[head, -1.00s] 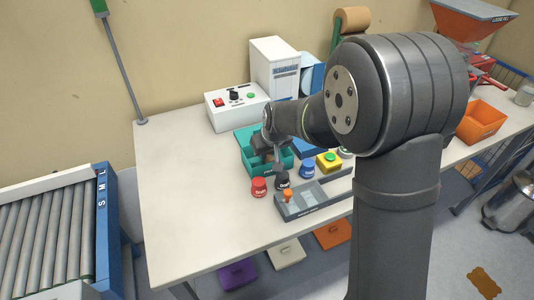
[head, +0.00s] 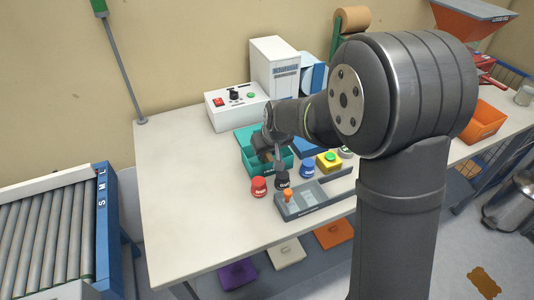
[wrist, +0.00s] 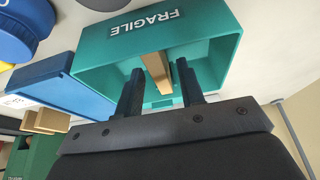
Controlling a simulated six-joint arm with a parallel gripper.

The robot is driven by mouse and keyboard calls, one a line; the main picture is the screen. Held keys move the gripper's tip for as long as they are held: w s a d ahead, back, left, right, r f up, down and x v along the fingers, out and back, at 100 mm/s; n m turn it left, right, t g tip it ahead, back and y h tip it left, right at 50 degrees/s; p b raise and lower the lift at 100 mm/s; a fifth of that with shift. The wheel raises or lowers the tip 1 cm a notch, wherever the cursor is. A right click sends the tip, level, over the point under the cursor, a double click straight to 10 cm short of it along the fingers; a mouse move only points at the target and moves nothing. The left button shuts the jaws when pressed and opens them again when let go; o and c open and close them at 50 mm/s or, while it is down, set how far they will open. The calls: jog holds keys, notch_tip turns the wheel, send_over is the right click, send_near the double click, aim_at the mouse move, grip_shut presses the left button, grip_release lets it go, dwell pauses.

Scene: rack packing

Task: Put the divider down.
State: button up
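The divider, a tan wooden strip (wrist: 156,72), stands inside the teal box (wrist: 100,67) with the FRAGILE label in the wrist view. My gripper (wrist: 160,68) is over the box with its two dark fingers spread on either side of the divider. A gap shows between the divider and each finger. The divider's lower end is partly hidden behind the box wall and gripper. In the head view the teal box (head: 281,165) sits on the table with my gripper at its opening, and the divider is hard to make out.
A blue box (wrist: 45,85) stands beside the teal box. Red (head: 259,187), black (head: 282,180) and blue (head: 308,169) capped items stand in front, with a grey tray (head: 318,207) nearby. A white control box (head: 235,108) is behind. The table's left part is clear.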

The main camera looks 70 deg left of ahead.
jog(key=v, duration=1)
jog(key=shift+d+r, duration=0.25)
jog(key=shift+r, duration=0.1)
jog(key=x, duration=1.2)
jog(key=shift+a+f, duration=0.15)
jog(key=shift+f, duration=0.1)
jog(key=shift+r, duration=1.35)
jog(key=shift+f, duration=0.1)
